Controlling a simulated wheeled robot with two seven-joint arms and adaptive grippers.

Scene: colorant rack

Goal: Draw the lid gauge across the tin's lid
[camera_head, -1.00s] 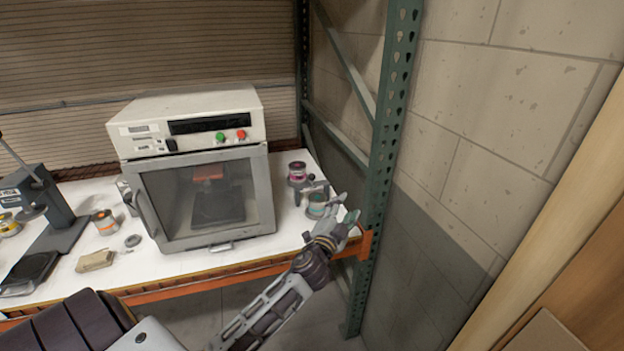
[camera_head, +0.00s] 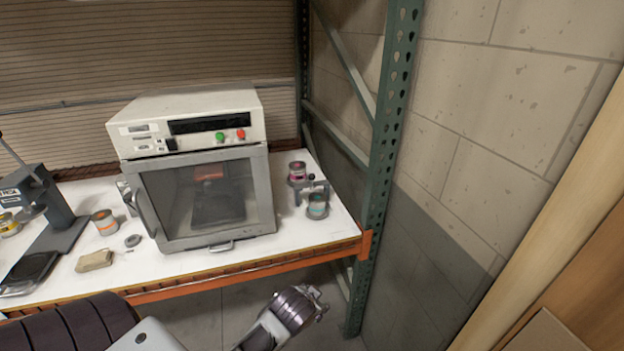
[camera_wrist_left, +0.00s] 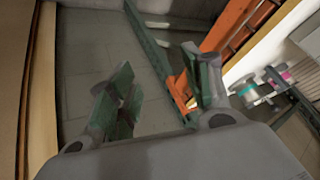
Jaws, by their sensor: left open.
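A tin with a teal band (camera_head: 317,207) stands upright at the right end of the white shelf, near the front edge. A grey bracket-like piece, seemingly the lid gauge (camera_head: 313,187), is at this tin's back side; whether it touches the lid I cannot tell. A tin with a magenta band (camera_head: 297,172) stands just behind. In the left wrist view the teal-banded tin (camera_wrist_left: 248,92) and magenta-banded tin (camera_wrist_left: 282,73) are at the right. My left gripper (camera_head: 317,302) is open and empty, below and in front of the shelf; its spread fingers (camera_wrist_left: 158,88) show in the wrist view. My right gripper is out of view.
A grey oven (camera_head: 208,200) fills the shelf's middle, left of the tins. A green rack post (camera_head: 380,150) rises on the right. An orange beam (camera_head: 290,263) edges the shelf. An orange-banded tin (camera_head: 105,224) and tan block (camera_head: 94,261) lie left. The shelf's front right corner is clear.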

